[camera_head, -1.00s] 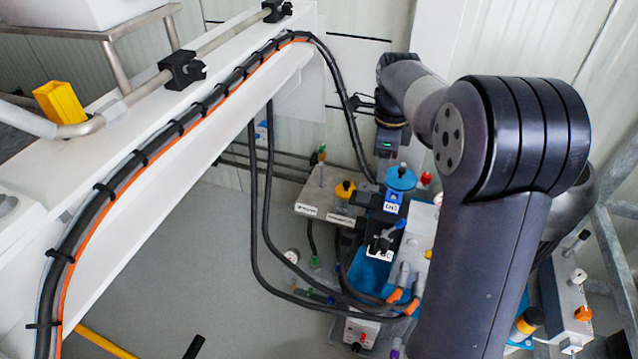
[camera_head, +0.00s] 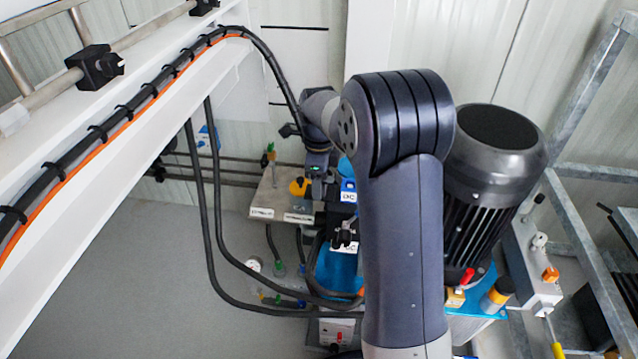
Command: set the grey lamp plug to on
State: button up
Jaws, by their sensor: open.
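I cannot surely pick out the grey lamp plug. My gripper (camera_head: 317,185) is at the end of my arm, small and far off, over the pump fittings in the middle. It is open, though its fingertips are hard to make out.
A white beam (camera_head: 100,165) with black cables crosses the left side. Two black hoses (camera_head: 207,200) hang from it. A large dark motor (camera_head: 490,180) stands right of my arm. A white box with a red switch (camera_head: 337,331) is low in the middle. Grey floor (camera_head: 130,290) is clear at lower left.

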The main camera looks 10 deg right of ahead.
grip_shut()
dwell(0.7)
